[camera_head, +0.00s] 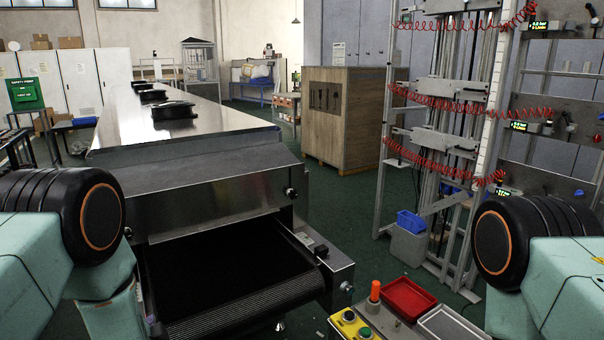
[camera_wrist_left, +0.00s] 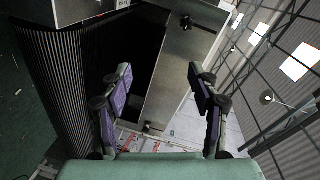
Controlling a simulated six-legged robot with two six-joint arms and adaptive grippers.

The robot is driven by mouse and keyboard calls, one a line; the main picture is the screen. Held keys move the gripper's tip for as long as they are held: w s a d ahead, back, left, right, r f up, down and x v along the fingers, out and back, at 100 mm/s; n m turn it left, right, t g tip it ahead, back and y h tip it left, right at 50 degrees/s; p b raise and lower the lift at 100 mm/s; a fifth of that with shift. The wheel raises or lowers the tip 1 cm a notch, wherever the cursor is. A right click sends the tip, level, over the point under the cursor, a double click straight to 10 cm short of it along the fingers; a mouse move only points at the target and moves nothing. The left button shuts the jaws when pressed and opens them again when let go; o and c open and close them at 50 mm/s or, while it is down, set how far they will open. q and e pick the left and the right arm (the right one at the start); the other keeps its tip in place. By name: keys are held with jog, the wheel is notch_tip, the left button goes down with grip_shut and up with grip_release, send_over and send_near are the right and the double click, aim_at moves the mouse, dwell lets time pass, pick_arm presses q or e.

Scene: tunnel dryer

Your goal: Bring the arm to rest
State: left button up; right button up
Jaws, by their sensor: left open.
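My left gripper (camera_wrist_left: 160,78) shows in the left wrist view with its two dark, purple-sided fingers spread wide apart. Nothing is between the fingers. Beyond them are the dryer's metal hood (camera_wrist_left: 182,62) and its dark ribbed belt (camera_wrist_left: 55,85). In the head view my left arm comes in at the left edge, beside the dryer's mouth, and I cannot make out its fingers there. My right arm shows at the right edge with its black joint; its gripper is outside the picture.
The tunnel dryer (camera_head: 215,185) runs away from me, with its black belt (camera_head: 225,270) in front. A control box (camera_head: 352,325), a red tray (camera_head: 408,298) and a grey tray (camera_head: 450,324) sit low, right of centre. A wooden crate (camera_head: 342,115) stands behind, with green floor around it.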

pick_arm(q)
jog(key=s+d+f+n+g+h+b, duration=0.1)
jog(key=s+d+f+n+g+h, duration=0.2)
jog(key=s+f, duration=0.35)
jog(key=s+d+f+n+g+h+b, duration=0.1)
jog(key=s+d+f+n+g+h, duration=0.15)
jog(key=s+f, duration=0.45)
jog(key=s+d+f+n+g+h+b, duration=0.1)
jog(key=s+f+g+b, duration=0.1)
jog(key=s, duration=0.6)
jog(key=s+d+f+n+g+b, duration=0.1)
jog(key=s+f+g, duration=0.3)
jog(key=s, duration=0.4)
jog(key=s+d+f+n+g+h+b, duration=0.1)
jog(key=s+d+f+g+b, duration=0.2)
jog(key=s+f, duration=0.2)
jog(key=s, duration=0.3)
jog(key=shift+s+d+h, duration=0.25)
jog(key=shift+s+h, duration=0.1)
jog(key=shift+s, duration=0.05)
jog(key=shift+n, duration=0.25)
jog(key=shift+r, duration=0.1)
